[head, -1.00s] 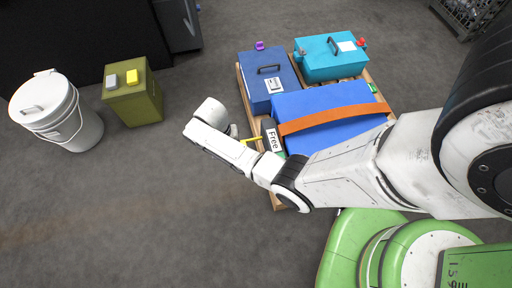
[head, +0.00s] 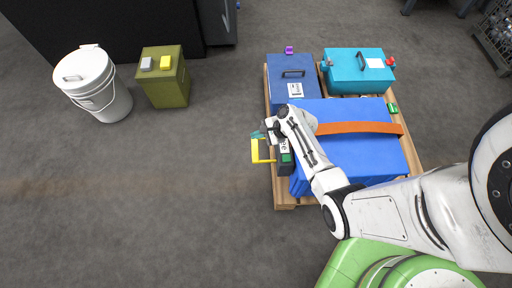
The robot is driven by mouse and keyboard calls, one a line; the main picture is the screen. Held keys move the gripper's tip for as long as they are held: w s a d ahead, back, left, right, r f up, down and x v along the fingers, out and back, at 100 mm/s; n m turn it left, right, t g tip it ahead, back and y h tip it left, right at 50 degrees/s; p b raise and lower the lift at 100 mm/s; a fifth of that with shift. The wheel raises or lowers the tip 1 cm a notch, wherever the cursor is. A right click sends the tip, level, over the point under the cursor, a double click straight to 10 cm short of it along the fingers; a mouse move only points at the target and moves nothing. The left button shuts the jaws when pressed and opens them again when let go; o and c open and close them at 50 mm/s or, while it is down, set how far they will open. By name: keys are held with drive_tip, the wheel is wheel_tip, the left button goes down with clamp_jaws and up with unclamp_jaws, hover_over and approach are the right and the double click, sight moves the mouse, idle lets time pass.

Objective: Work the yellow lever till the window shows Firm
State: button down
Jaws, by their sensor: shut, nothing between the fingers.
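The yellow lever (head: 256,152) sticks out from the left side of a dark ratchet body (head: 286,168) at the pallet's left edge. The white window (head: 285,146) on that body is mostly covered by my arm; only a final "e" shows, so I cannot read the whole word. My gripper (head: 262,136) is at the upper end of the lever, shut and small in the view. I cannot tell whether it touches the lever. An orange strap (head: 360,128) crosses the large blue box (head: 345,155).
The wooden pallet (head: 284,202) also carries a dark blue case (head: 283,92) and a teal case (head: 345,82). A white bucket (head: 100,95) and an olive box (head: 165,90) stand at the upper left. The floor left of the pallet is clear.

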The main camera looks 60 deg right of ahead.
sight(257, 150)
wheel_tip(257, 150, down, 9)
drive_tip(key=b, duration=0.8)
idle(2.0)
drive_tip(key=shift+f+b, duration=0.25)
drive_tip(key=shift+b, duration=0.15)
drive_tip(key=shift+f, duration=0.1)
